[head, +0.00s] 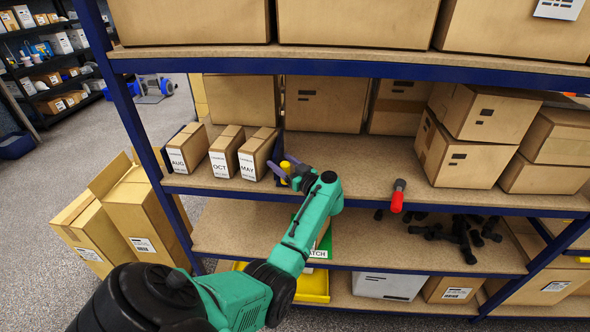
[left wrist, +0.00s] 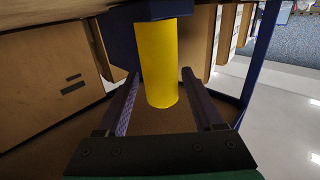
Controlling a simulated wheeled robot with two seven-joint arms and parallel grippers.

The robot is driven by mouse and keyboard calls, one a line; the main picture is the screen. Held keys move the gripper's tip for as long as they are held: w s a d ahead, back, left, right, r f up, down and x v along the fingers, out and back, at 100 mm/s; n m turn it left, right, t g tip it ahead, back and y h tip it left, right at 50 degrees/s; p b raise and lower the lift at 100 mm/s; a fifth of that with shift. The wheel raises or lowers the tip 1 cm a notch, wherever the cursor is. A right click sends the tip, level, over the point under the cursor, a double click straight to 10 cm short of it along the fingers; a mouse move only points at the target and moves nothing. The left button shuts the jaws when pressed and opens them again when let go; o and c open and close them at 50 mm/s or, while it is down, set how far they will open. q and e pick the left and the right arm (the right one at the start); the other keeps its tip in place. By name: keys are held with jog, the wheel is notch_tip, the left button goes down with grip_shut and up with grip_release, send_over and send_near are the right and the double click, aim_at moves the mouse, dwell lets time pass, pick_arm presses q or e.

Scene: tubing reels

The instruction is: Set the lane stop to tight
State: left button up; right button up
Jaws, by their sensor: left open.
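A yellow cylinder (left wrist: 161,62) hangs from a dark blue block (left wrist: 150,10) in the left wrist view. It looks like the lane stop's handle, but I cannot read any setting on it. In the head view the yellow part (head: 285,167) shows small beside the MAY box, with a blue upright piece (head: 279,146) behind it. My left gripper (head: 283,170) is open at it. In the left wrist view the gripper's two fingers (left wrist: 165,110) stand on either side of the cylinder, with visible gaps. My right gripper is not in view.
Cartons labelled AUG (head: 188,148), OCT (head: 226,152) and MAY (head: 258,155) stand left of the gripper. A red-and-grey piece (head: 398,196) sits at the shelf's front edge. Bigger boxes (head: 463,150) stand right. The shelf middle (head: 360,165) is clear. Black parts (head: 460,235) lie below.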

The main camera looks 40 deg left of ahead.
pick_arm(q)
jog(key=s+d+b, duration=0.1)
jog(key=d+b, duration=0.1)
jog(key=d, duration=1.1)
jog(key=shift+s, duration=0.35)
